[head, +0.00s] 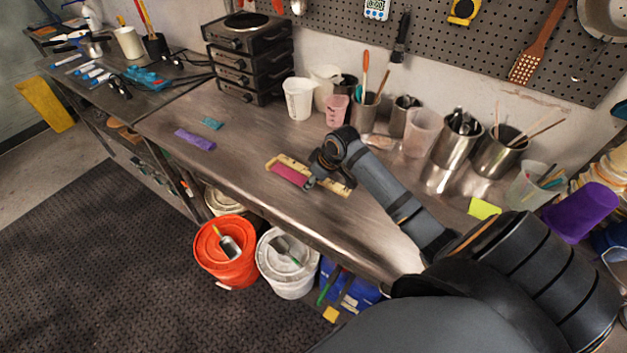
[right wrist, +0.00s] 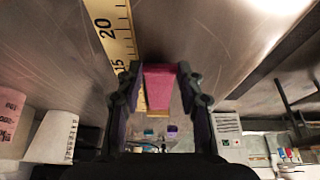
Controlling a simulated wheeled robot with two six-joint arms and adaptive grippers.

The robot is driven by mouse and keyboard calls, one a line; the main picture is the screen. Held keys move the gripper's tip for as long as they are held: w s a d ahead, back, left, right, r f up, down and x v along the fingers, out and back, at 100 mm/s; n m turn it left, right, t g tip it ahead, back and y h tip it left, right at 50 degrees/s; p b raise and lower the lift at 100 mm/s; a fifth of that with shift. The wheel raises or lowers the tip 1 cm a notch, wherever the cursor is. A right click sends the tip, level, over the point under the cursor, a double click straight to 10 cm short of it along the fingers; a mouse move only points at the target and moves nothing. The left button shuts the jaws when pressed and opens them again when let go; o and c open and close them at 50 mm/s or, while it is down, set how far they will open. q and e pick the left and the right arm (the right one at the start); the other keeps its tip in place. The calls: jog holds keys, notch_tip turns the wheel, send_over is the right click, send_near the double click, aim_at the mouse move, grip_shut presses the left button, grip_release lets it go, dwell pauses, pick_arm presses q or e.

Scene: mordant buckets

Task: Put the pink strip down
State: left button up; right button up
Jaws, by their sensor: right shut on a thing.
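The pink strip (head: 289,175) is by the yellow ruler (head: 333,186) on the metal bench in the head view. My right gripper (head: 311,178) is shut on one end of the pink strip. In the right wrist view the pink strip (right wrist: 160,88) sits between the two dark fingers, and the ruler (right wrist: 108,25) runs past it. I cannot tell whether the strip touches the bench or hangs just above it. My left gripper is in neither view.
A purple strip (head: 195,140) and a teal piece (head: 211,123) lie left on the bench (head: 240,150). White beakers (head: 299,98), a pink cup (head: 337,110) and tool pots stand behind. An orange bucket (head: 212,262) and a white bucket (head: 288,287) stand below the front edge.

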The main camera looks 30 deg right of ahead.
jog(key=shift+s+a+f+g, duration=0.1)
jog(key=shift+s+f+g, duration=0.3)
jog(key=shift+f, duration=0.4)
jog(key=o, duration=0.7)
jog(key=shift+a, duration=0.1)
jog(key=shift+o, duration=0.6)
jog(key=shift+w+f, duration=0.25)
jog(key=shift+r, duration=0.1)
jog(key=shift+d+r, duration=0.2)
jog(key=shift+r, duration=0.1)
jog(key=v, duration=1.3)
jog(key=shift+w, duration=0.15)
